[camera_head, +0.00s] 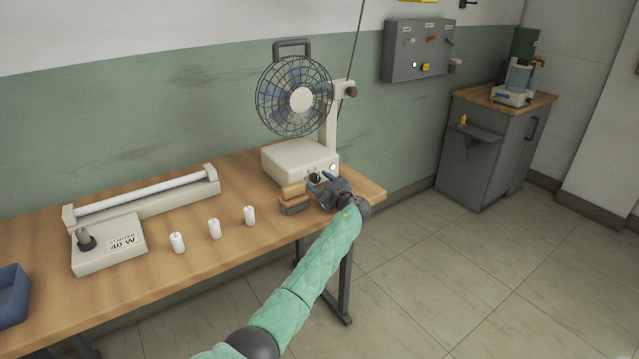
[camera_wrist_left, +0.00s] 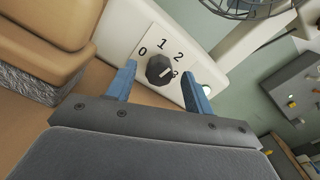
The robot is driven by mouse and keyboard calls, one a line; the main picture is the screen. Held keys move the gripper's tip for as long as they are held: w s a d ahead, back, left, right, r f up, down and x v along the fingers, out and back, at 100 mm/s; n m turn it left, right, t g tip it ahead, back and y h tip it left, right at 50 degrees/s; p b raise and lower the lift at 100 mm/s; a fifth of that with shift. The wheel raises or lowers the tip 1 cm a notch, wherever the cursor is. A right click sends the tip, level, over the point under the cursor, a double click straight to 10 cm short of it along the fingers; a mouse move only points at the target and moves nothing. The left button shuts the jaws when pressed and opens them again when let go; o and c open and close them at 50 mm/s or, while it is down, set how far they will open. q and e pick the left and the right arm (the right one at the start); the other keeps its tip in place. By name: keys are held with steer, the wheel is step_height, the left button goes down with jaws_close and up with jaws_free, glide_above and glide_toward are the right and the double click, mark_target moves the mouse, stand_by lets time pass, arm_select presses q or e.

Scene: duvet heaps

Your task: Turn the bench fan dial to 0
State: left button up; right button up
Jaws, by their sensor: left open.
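The bench fan (camera_head: 297,110) stands at the right end of the wooden bench, on a cream base. Its dark dial (camera_head: 315,178) is low on the base front, partly hidden by my gripper. In the left wrist view the dial (camera_wrist_left: 160,69) is a round knob with the numerals 0, 1, 2, 3 around it. Its light mark appears turned toward the 3. My left gripper (camera_head: 323,183) is open in front of the dial. In the wrist view its blue fingers (camera_wrist_left: 159,73) are on either side of the knob, with gaps visible. My right gripper is not in view.
A small round light (camera_head: 333,167) is on the fan base. A lamp fixture (camera_head: 140,195) and white cylinders (camera_head: 214,228) occupy the bench to the left. Floor at right is clear.

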arm_select(q)
steer(key=v, duration=0.6)
steer(key=shift+f+b, duration=0.1)
steer(key=shift+b, duration=0.3)
steer(key=shift+s+d, duration=0.4)
steer(key=shift+s, duration=0.15)
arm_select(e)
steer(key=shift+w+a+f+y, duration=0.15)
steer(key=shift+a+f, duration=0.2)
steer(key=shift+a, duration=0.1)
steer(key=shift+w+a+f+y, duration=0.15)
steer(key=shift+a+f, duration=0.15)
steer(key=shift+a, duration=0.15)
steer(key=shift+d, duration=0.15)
